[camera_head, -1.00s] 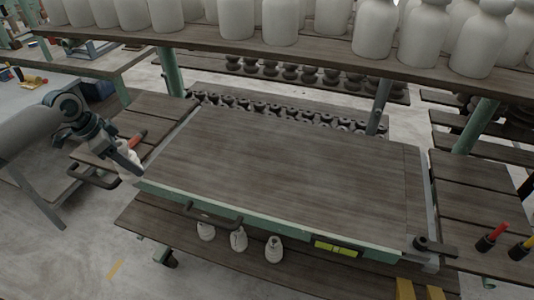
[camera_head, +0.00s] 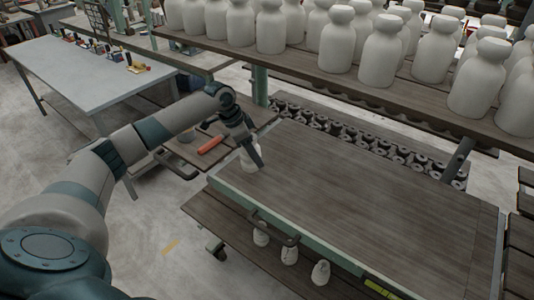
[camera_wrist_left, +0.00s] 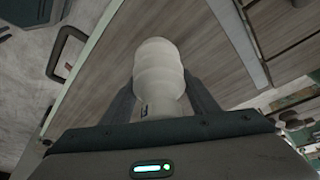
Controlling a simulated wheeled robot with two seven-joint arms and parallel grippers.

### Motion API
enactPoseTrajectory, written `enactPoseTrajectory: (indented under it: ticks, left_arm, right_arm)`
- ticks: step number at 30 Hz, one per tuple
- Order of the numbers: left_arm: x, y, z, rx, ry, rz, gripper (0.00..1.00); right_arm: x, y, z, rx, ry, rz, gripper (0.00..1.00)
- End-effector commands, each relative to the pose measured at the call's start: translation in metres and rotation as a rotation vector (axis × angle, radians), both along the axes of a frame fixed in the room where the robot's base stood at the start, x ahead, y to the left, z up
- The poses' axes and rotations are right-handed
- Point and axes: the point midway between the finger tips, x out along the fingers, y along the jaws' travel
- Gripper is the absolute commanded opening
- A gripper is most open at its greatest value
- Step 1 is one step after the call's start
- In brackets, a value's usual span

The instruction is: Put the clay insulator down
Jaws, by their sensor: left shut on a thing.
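My left gripper (camera_head: 253,160) is shut on a white clay insulator (camera_head: 246,158), at the left end of the wooden bench top (camera_head: 340,190) in the head view. The fingers partly hide the insulator there. In the left wrist view the insulator (camera_wrist_left: 158,70) stands out between the two fingers (camera_wrist_left: 160,100), with the wooden boards behind it. I cannot tell whether it touches the bench top. My right gripper is not in view.
The bench top is bare. Several white insulators (camera_head: 345,40) stand on the shelf above its back edge. A few small white pieces (camera_head: 289,254) stand on the lower shelf. A red-handled tool (camera_head: 211,145) lies on the side board to the left.

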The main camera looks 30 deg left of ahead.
Motion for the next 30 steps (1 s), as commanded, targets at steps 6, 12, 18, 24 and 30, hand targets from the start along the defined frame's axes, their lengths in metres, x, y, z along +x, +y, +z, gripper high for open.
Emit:
enactPoseTrajectory:
  ticks: [6, 12, 18, 24, 30]
  left_arm:
    - [0.026, -0.023, 0.004, -0.002, -0.004, 0.000, 0.13]
    - [0.032, -0.028, 0.002, 0.000, -0.003, 0.001, 0.13]
    - [0.032, -0.028, 0.001, 0.000, -0.003, 0.001, 0.13]
    - [0.031, -0.028, -0.005, 0.000, 0.000, 0.001, 0.13]
    - [0.031, -0.028, -0.026, -0.001, 0.000, 0.001, 0.13]
  right_arm:
    - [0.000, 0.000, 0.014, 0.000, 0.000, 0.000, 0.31]
    - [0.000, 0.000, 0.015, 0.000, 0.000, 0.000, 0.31]
    - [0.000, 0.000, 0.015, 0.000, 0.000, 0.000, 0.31]
    - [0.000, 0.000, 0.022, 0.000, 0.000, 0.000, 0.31]
    - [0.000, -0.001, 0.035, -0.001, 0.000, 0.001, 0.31]
